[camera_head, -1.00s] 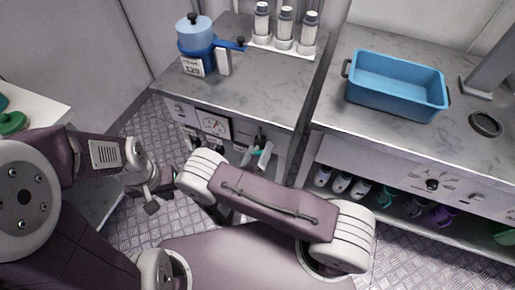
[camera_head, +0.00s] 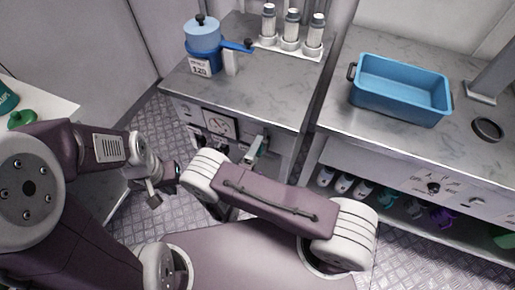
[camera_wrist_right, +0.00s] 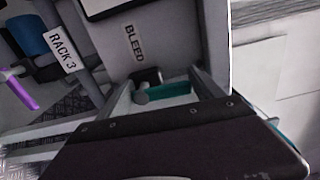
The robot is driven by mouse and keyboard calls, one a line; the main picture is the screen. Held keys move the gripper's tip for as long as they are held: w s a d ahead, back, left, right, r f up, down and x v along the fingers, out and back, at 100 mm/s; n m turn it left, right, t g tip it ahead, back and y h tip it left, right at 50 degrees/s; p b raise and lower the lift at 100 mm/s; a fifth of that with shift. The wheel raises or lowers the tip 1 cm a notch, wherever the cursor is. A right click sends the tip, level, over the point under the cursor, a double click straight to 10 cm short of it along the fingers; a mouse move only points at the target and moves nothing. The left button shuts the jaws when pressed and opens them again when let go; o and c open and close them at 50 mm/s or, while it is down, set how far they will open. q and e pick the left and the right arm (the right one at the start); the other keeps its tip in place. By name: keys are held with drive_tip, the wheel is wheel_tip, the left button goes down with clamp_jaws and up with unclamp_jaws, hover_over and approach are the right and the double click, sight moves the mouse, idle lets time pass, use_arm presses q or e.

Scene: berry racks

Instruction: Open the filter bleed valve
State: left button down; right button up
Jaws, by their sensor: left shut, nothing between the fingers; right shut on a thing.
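The bleed valve sits below the black BLEED label (camera_wrist_right: 135,43) on the grey panel in the right wrist view. Its dark stem (camera_wrist_right: 148,76) and teal handle (camera_wrist_right: 168,91) show between my right gripper's fingers. My right gripper (camera_wrist_right: 163,84) is shut on the handle. In the head view my right gripper (camera_head: 258,149) is at the front panel of the left cabinet, small and partly hidden; the valve cannot be made out there. My left gripper (camera_head: 166,184) is shut and empty, low over the floor to the left, away from the panel.
A blue pot (camera_head: 203,38) and several bottles (camera_head: 291,25) stand on the left counter. A blue bin (camera_head: 401,91) is on the right counter. Patterned floor is open between the counters.

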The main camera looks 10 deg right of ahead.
use_arm(q)
drive_tip(key=shift+a, duration=0.1)
use_arm(e)
drive_tip(key=shift+n, duration=0.4)
drive_tip(key=o, duration=2.1)
drive_tip(key=shift+a, duration=0.1)
